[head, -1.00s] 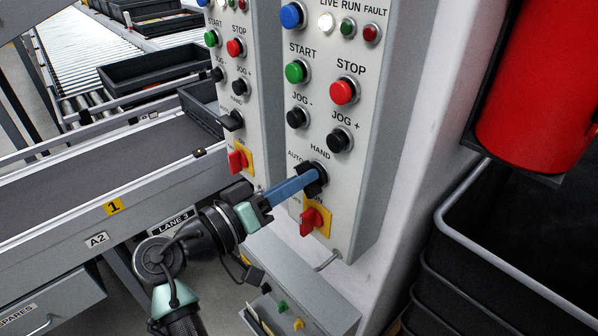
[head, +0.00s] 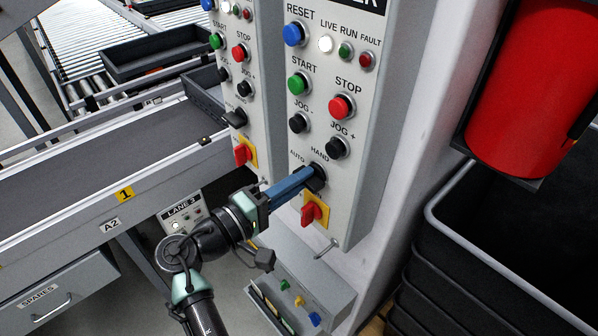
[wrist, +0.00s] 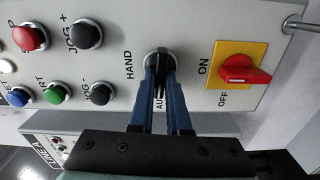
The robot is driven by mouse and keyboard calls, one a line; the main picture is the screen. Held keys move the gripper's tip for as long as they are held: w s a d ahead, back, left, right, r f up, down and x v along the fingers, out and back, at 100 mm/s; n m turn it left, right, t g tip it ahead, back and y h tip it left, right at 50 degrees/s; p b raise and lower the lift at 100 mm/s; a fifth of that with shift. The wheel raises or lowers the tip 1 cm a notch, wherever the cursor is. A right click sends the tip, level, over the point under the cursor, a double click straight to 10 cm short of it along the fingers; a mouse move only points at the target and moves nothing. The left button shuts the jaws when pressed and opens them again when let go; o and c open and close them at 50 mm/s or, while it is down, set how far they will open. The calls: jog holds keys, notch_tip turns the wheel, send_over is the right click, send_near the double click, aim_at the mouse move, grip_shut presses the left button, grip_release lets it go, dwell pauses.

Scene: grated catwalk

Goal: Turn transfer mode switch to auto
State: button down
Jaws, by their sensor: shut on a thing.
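The transfer mode switch (head: 320,174) is a black selector knob on the front of the light grey control panel (head: 352,190), with AUTO printed at its upper left and HAND above it. It also shows in the wrist view (wrist: 157,55), with HAND to its left and part of AUTO visible between the fingers. My gripper (head: 308,180) reaches it from the lower left, its blue fingers shut on the knob. In the wrist view the fingertips (wrist: 160,74) lie on both sides of the knob. They hide much of it, so I cannot tell its exact pointing.
A red rotary switch (head: 310,214) on a yellow plate sits just below. Black jog buttons (head: 337,147) are above. A similar panel (head: 232,95) stands to the left, beside a conveyor (head: 90,180). A grey box (head: 310,275) lies below; black crates (head: 480,240) stand right.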

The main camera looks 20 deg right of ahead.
jog(key=shift+n, duration=0.6)
jog(key=c, duration=0.9)
grip_release()
jog(key=shift+a, duration=0.1)
jog(key=b+v, duration=0.1)
jog(key=v, duration=1.2)
jog(key=shift+b, duration=0.4)
